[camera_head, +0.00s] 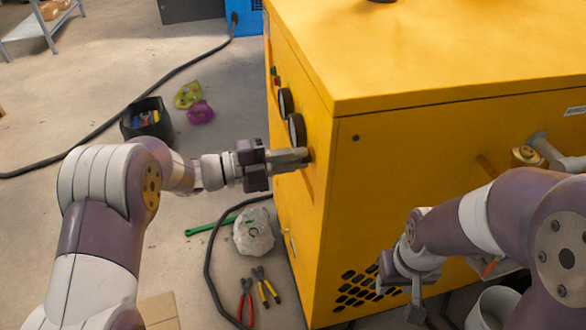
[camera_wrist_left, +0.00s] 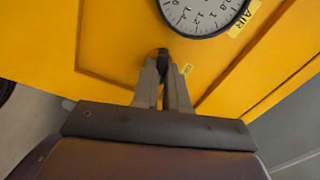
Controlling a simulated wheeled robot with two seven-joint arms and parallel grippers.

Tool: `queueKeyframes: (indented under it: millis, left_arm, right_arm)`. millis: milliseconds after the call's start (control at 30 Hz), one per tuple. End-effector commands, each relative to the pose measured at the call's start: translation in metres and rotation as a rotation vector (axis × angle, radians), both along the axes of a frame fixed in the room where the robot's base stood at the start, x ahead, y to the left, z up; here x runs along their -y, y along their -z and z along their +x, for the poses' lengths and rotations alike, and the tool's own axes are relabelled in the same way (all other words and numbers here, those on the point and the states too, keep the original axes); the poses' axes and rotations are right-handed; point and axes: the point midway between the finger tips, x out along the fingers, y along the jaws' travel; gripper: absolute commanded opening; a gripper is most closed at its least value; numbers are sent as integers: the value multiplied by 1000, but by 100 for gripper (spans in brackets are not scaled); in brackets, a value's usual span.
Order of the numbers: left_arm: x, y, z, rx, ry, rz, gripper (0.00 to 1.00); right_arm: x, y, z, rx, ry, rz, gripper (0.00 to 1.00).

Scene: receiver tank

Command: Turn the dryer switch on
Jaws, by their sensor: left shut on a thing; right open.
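The dryer is a large yellow cabinet (camera_head: 430,60). Its narrow left face carries black-rimmed gauges and small controls. My left gripper (camera_head: 303,156) is at this face, just below the nearest gauge. In the left wrist view, its fingertips (camera_wrist_left: 164,70) are closed on a small dark switch knob (camera_wrist_left: 163,51) on the yellow panel. The fingers hide most of the knob, so I cannot tell its turned position. My right gripper (camera_head: 405,280) is open and empty, in front of the cabinet's broad face near the vent holes.
A gauge (camera_head: 296,130) sits close above my left fingers; its white dial (camera_wrist_left: 203,12) shows in the left wrist view. A black bin (camera_head: 146,122), pliers (camera_head: 256,290), a green tool (camera_head: 208,226), a whitish bundle (camera_head: 254,232) and dark hoses lie on the floor.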

Motion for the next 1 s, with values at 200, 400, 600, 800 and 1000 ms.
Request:
queueKeyframes:
  millis: [200, 400, 600, 800, 1000]
  left_arm:
    - [0, 6, 0, 135, 0, 38, 0]
    - [0, 5, 0, 214, 0, 59, 0]
    - [0, 3, 0, 254, 0, 70, 0]
    - [0, 3, 0, 263, 1, 73, 0]
    - [0, 3, -1, 263, 1, 73, 0]
  right_arm:
    - [0, 26, 0, 0, 0, 0, 43]
    - [0, 37, 0, 0, 0, 0, 43]
    - [0, 41, 0, 0, 0, 0, 43]
    - [0, 42, 0, 0, 0, 0, 43]
    - [0, 42, 0, 0, 0, 0, 43]
